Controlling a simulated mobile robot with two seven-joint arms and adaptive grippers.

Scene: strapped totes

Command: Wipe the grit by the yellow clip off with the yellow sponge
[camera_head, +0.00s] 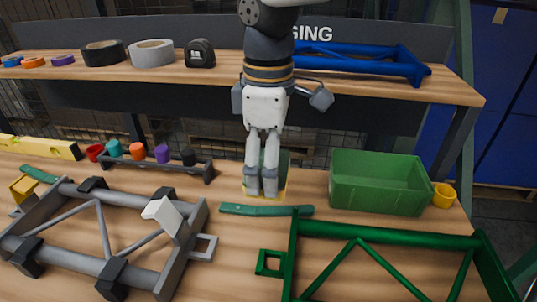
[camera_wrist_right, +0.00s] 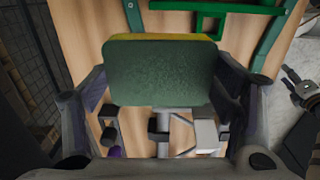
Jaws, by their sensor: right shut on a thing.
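My right gripper (camera_head: 262,188) is upright over the middle of the bench, shut on the yellow sponge (camera_head: 277,197). In the right wrist view the sponge (camera_wrist_right: 160,72) shows a broad dark green face with a thin yellow layer along its far edge, between the two fingers. The yellow clip (camera_head: 22,188) sits at the left corner of the grey frame (camera_head: 75,260), well left of the gripper. I cannot make out grit beside it. A part that looks like my left gripper (camera_wrist_right: 302,88) shows at the right edge of the wrist view; its fingers are unclear.
A green frame (camera_head: 390,238) lies at right, with a green bin (camera_head: 378,190) and a yellow cup (camera_head: 443,195) behind. A rack of coloured pieces (camera_head: 190,165) stands behind the grey frame. A raised shelf (camera_head: 400,90) runs behind.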

